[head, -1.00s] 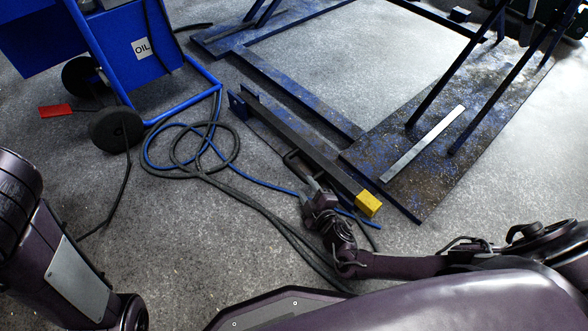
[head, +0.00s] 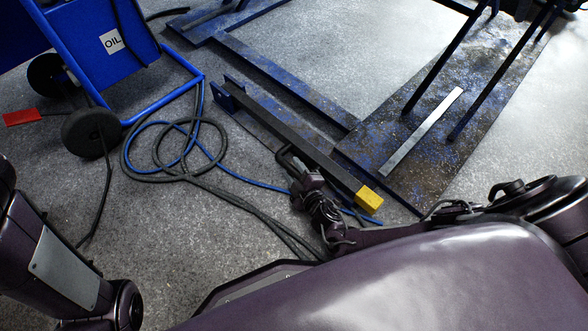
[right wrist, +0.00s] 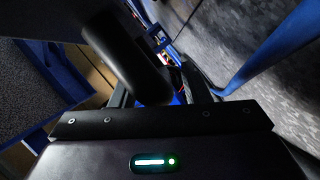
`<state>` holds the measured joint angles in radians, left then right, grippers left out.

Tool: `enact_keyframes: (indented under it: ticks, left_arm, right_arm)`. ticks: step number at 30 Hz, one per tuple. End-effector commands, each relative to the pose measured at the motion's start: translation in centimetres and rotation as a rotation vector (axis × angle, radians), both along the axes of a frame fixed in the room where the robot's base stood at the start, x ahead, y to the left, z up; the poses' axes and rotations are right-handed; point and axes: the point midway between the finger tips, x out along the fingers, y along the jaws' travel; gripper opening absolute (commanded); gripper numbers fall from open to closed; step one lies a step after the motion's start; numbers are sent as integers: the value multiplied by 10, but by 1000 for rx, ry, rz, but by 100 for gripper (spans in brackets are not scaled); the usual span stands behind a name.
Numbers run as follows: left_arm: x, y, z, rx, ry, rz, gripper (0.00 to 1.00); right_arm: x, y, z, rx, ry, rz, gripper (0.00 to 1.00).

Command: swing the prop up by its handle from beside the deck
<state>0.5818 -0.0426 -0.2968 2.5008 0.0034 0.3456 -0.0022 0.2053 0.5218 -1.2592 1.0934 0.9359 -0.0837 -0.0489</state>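The prop (head: 300,140) is a long dark bar with a yellow block (head: 369,199) at its near end. It lies low beside the blue, worn deck (head: 400,165), its far end at a blue bracket (head: 228,93). Its black handle (head: 284,158) stands out from the bar's near left side. My right gripper (head: 296,174) is at the handle. In the right wrist view the handle (right wrist: 125,55) is a thick black cylinder in front of the fingers. The fingers look apart, with a gap to the right of the cylinder; contact is unclear. My left gripper is outside the view.
A blue oil cart (head: 110,50) with black wheels stands at the upper left. A red piece (head: 21,118) lies by it. Blue and black hoses (head: 185,150) coil on the floor left of the prop and run close to my right gripper. Dark posts (head: 430,70) rise from the deck.

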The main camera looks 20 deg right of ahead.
Motion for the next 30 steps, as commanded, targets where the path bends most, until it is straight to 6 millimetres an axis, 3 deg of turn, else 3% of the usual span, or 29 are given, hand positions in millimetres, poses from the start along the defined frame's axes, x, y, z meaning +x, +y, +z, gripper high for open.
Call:
enact_keyframes:
  ticks: [1,9,20,29,30]
  left_arm:
    - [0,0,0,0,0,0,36]
    - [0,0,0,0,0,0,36]
    - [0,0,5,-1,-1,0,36]
    - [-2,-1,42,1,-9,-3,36]
    - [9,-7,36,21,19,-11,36]
  right_arm:
    - [0,0,0,0,0,0,35]
    - [0,0,0,0,0,0,0]
    - [0,0,4,-2,6,0,0]
    - [0,0,34,-20,53,0,0]
    - [0,0,41,-24,62,0,0]
